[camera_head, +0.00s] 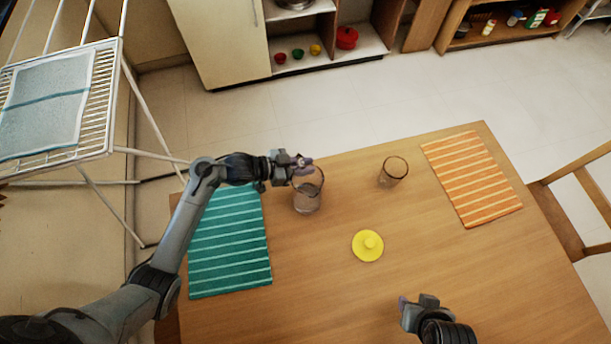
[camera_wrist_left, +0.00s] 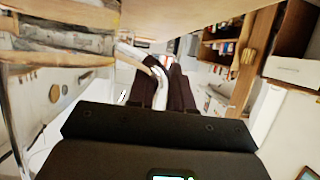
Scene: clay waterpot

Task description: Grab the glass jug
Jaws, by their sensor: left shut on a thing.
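The clear glass jug (camera_head: 307,197) stands on the wooden table, right of the green striped mat. My left gripper (camera_head: 303,164) reaches over from the left and is shut on the jug at its upper edge. In the left wrist view, a curved, shiny strip of the glass jug (camera_wrist_left: 156,66) lies between the dark fingers of the left gripper (camera_wrist_left: 164,82). The exact contact is small and partly hidden in the head view. My right gripper (camera_head: 416,303) is near the front of the table, away from the jug, and its jaw opening is unclear.
A drinking glass (camera_head: 393,172) stands right of the jug. A yellow lid (camera_head: 368,245) lies in front of it. A green striped mat (camera_head: 230,243) and an orange striped mat (camera_head: 471,178) lie on the wooden table (camera_head: 320,275). A chair (camera_head: 572,205) stands at the right.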

